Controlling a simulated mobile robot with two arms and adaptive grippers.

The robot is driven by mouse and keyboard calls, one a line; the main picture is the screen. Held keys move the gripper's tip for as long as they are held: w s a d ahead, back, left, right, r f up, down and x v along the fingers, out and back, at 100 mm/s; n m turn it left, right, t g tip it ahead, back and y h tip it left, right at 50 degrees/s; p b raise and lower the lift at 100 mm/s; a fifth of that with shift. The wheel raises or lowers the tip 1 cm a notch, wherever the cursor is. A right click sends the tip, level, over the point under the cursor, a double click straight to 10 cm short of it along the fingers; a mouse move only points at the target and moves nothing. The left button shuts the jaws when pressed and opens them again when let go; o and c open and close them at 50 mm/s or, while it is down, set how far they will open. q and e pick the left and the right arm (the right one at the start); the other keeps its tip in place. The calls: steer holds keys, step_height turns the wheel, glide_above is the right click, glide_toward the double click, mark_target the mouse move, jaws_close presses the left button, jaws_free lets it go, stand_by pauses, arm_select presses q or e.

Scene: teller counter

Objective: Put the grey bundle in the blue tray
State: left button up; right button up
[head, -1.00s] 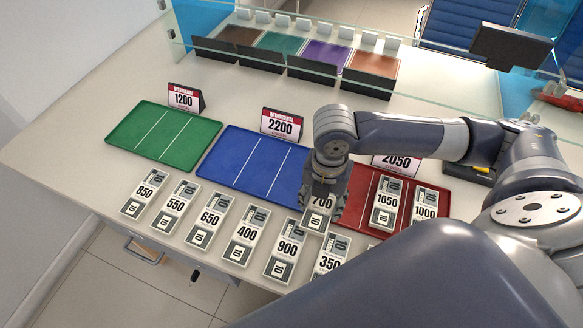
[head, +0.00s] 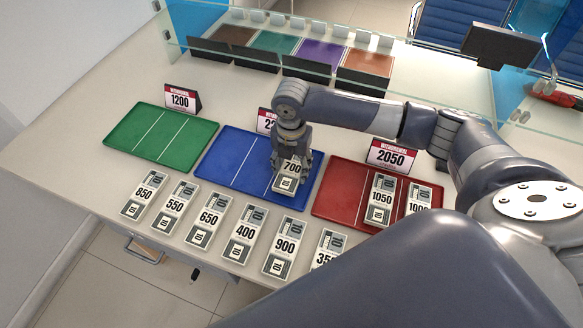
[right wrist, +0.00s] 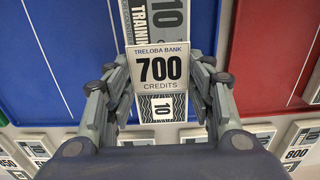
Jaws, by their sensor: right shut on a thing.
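The grey bundle marked 700 (head: 288,178) is in my right gripper (head: 291,160), over the right part of the blue tray (head: 228,165). In the right wrist view, the bundle (right wrist: 158,68) sits between the two fingers of my right gripper (right wrist: 158,85), which are shut on its sides. The blue tray (right wrist: 75,70) shows below and to the left there. I cannot tell whether the bundle touches the tray floor. The tray's sign is partly hidden behind my right arm. My left gripper is not in view.
A green tray (head: 147,148) is on the left, empty. A red tray (head: 338,205) on the right holds the bundles marked 1050 (head: 381,200) and 1000 (head: 418,208). Several grey bundles lie in a row along the front edge. A glass screen stands behind.

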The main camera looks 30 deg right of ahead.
mark_target(291, 170)
steer(key=shift+f, duration=0.75)
steer(key=o, duration=1.1)
steer(key=shift+f, duration=0.1)
step_height(291, 170, up, 12)
steer(key=shift+r+b, duration=0.15)
steer(key=shift+b, duration=0.4)
